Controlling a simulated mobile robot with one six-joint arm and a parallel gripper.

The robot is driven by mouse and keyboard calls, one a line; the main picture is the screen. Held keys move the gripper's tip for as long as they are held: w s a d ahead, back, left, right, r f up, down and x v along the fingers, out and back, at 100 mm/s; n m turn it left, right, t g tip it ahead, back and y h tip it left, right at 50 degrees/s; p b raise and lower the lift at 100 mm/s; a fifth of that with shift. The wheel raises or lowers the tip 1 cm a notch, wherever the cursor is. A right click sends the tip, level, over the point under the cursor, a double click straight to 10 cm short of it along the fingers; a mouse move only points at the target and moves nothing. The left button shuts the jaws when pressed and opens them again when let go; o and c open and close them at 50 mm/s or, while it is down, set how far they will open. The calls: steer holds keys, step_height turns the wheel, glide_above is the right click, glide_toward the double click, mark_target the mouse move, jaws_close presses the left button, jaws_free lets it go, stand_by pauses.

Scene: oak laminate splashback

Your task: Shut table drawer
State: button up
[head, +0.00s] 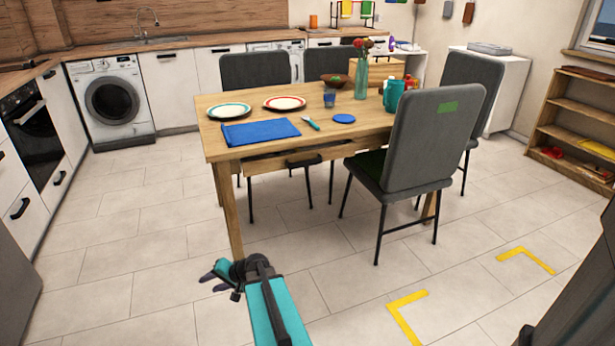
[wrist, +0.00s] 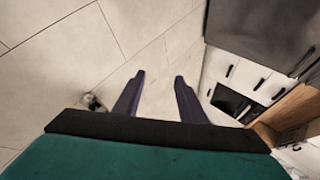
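The wooden dining table (head: 228,152) stands in the middle of the head view. Its drawer (head: 268,163) is under the near edge, with a dark handle (head: 303,160) on its front. The drawer front appears to stand out a little from the table; how far is hard to tell. My gripper (head: 213,277) is low in front of the table, left of the near table leg and well apart from the drawer. In the wrist view its two fingers (wrist: 157,90) are spread with only floor between them. The drawer is not recognisable in the wrist view.
A grey chair (head: 432,140) stands at the table's near right side, close to the drawer's right end. Plates, a blue cloth (head: 260,132) and a vase (head: 361,82) are on the table. Floor to the left is clear. Yellow corner marks (head: 405,316) lie on the floor at right.

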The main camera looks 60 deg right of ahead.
steer(key=d+r+m+t+h+b, duration=0.1)
steer(key=d+r+m+h, duration=0.15)
steer(key=d, duration=0.45)
steer(key=d+r+m+t+h+b, duration=0.1)
steer(key=d+r+t, duration=0.1)
steer(key=d+r, duration=0.35)
steer(key=m+t+h+b, duration=0.2)
steer(key=m+h+b, duration=0.4)
steer(key=m+h, duration=0.35)
glide_toward(306, 164)
steer(key=v, duration=0.5)
steer(key=shift+s+a+n+p, duration=0.1)
steer(key=shift+a+n+p, duration=0.15)
steer(key=shift+n, duration=0.25)
steer(key=shift+d, duration=0.15)
steer(key=shift+b+x, duration=0.75)
steer(key=shift+x, duration=6.15)
jaws_close()
